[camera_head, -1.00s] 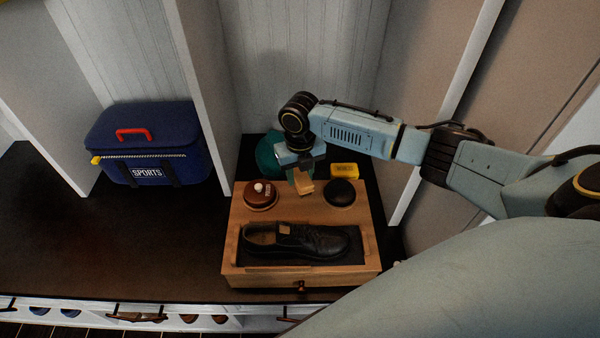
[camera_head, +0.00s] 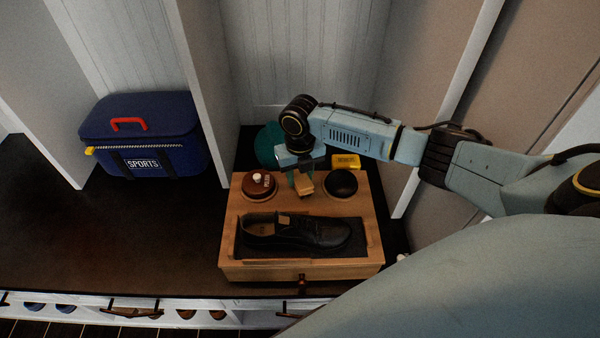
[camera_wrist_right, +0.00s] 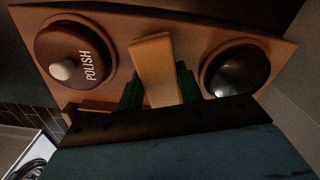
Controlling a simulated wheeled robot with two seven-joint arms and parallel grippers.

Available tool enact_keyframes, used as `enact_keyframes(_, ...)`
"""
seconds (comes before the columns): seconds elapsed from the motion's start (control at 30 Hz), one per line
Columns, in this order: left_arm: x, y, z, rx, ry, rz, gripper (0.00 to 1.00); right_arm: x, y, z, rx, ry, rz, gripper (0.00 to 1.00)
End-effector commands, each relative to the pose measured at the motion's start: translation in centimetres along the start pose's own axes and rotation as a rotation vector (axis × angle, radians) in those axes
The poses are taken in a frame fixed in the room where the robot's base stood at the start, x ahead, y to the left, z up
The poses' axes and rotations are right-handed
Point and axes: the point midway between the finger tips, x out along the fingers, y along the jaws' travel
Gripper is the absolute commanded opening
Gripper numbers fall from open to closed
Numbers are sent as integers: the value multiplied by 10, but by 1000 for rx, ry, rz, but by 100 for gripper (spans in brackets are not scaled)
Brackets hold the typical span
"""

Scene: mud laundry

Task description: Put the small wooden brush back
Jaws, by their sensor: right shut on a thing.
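My right gripper (camera_head: 304,181) is shut on the small wooden brush (camera_head: 304,186), a light wooden block. In the right wrist view the brush (camera_wrist_right: 158,70) sits between the green fingers of the gripper (camera_wrist_right: 158,92). It is over the back part of the wooden shoe-care box (camera_head: 232,250), between the round brown polish tin (camera_head: 259,188) and a round black pad (camera_head: 341,184). I cannot tell whether the brush touches the box. The brush's underside is hidden. My left gripper is not in view.
A black shoe (camera_head: 295,232) lies on the box's front part. A yellow block (camera_head: 346,161) and a teal round thing (camera_head: 268,144) are behind the box. A blue sports bag (camera_head: 145,135) stands left beyond a white divider. The dark bench between is clear.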

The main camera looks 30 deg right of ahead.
Motion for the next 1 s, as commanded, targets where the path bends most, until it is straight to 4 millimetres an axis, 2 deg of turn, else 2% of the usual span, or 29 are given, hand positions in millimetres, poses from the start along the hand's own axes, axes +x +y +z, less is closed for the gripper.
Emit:
enact_keyframes(0.43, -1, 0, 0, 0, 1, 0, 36, 0, 0, 0, 0, 0, 0, 18)
enact_keyframes(0.47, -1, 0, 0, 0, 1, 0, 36, 0, 0, 0, 0, 0, 0, 37)
enact_keyframes(0.63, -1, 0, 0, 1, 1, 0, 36, 0, 0, 0, 0, -1, 0, 60)
enact_keyframes(0.83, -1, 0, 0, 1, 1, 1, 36, 0, 0, 0, 0, -1, 0, 61)
enact_keyframes(1.0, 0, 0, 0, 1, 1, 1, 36, 0, 0, 0, 0, 0, 0, 82)
